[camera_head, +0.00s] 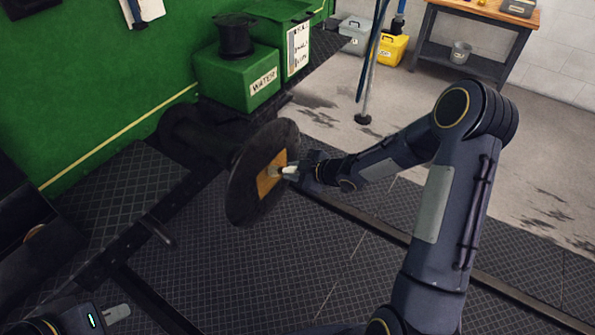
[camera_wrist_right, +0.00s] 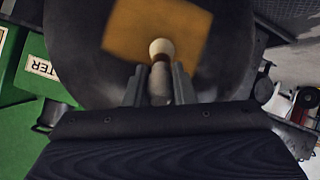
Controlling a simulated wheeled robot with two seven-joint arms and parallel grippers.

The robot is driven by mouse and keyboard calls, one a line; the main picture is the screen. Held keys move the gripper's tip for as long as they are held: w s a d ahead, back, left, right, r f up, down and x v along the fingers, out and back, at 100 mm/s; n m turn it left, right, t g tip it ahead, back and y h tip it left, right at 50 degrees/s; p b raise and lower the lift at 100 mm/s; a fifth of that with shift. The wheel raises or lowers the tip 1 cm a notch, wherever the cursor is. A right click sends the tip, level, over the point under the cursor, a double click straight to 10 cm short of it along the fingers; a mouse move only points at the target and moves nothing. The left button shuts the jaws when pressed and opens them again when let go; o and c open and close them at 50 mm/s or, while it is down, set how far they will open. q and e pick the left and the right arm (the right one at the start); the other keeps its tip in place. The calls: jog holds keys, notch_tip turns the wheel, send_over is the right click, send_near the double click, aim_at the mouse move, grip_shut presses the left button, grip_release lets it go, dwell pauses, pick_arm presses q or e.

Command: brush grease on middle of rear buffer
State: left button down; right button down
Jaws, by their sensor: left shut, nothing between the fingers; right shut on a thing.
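The rear buffer is a large dark round disc (camera_head: 243,185) on a thick stem, and it fills the top of the right wrist view (camera_wrist_right: 80,50). An orange-brown square patch (camera_head: 268,182) covers its middle; it also shows in the wrist view (camera_wrist_right: 195,30). My right gripper (camera_head: 298,172) is in front of the disc, shut on a small pale brush (camera_wrist_right: 160,85) with a rounded end. The brush points at the patch; I cannot tell whether it touches. Its bristles are not clearly visible. My left gripper (camera_head: 118,313) is low at the left, shut and empty.
A green box marked WATER (camera_head: 235,80) and a dark spool-shaped thing (camera_head: 236,36) stand behind the buffer. Dark floor plates (camera_head: 300,260) lie below the buffer.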

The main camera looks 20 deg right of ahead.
jog(key=s+a+b, duration=0.4)
jog(key=a+b, duration=0.1)
jog(key=b, duration=0.1)
dwell(0.6)
jog(key=shift+s, duration=0.1)
jog(key=shift+s+d+p, duration=0.45)
jog(key=shift+s+d, duration=0.5)
jog(key=shift+s, duration=0.2)
jog(key=shift+s+d+p, duration=0.4)
jog(key=shift+s+d, duration=0.5)
jog(key=shift+s, duration=0.25)
jog(key=shift+s+d+p, duration=0.5)
jog(key=shift+s+d, duration=0.4)
jog(key=shift+s, duration=0.3)
